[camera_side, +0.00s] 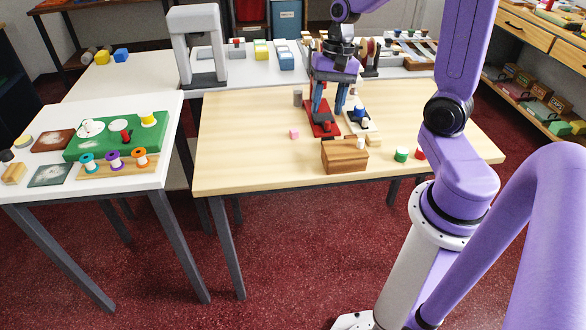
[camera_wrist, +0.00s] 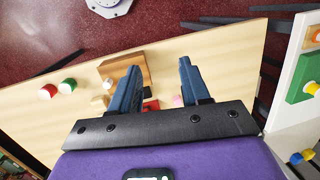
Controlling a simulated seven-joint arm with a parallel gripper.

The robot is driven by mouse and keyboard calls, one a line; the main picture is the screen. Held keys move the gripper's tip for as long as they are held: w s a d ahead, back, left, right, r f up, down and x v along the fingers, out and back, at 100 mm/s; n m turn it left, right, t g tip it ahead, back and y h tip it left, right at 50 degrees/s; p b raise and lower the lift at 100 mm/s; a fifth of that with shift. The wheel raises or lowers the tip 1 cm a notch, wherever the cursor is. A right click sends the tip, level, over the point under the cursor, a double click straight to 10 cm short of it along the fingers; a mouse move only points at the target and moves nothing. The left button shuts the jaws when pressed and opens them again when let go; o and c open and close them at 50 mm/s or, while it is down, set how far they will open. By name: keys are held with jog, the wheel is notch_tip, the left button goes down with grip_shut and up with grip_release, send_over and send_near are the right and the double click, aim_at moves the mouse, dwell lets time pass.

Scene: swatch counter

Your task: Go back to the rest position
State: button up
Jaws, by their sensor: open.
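My gripper (camera_side: 328,100) is above the wooden table, over a red tray (camera_side: 313,118). Its two blue fingers point down, apart, with nothing seen between them. In the wrist view my gripper (camera_wrist: 160,85) also shows open, its fingers spread over the table. The red tray has a small red piece (camera_side: 326,127) on it and is mostly hidden by the fingers in the wrist view. I cannot tell whether the fingertips touch the tray.
A wooden block (camera_side: 344,156) stands at the front of the wooden table (camera_side: 250,150). A pale tray (camera_side: 371,128) with a blue piece, a pink cube (camera_side: 294,133), a green spool (camera_side: 401,154) and a red spool (camera_side: 420,153) are nearby. The table's left part is bare.

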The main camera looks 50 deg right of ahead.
jog(key=s+a+n+h, duration=0.1)
jog(key=s+a+n, duration=0.5)
jog(key=n, duration=0.5)
jog(key=s+a+r+n+h, duration=0.1)
jog(key=s+a+n, duration=0.5)
jog(key=s+n, duration=0.5)
jog(key=shift+a+r, duration=0.2)
dwell(0.6)
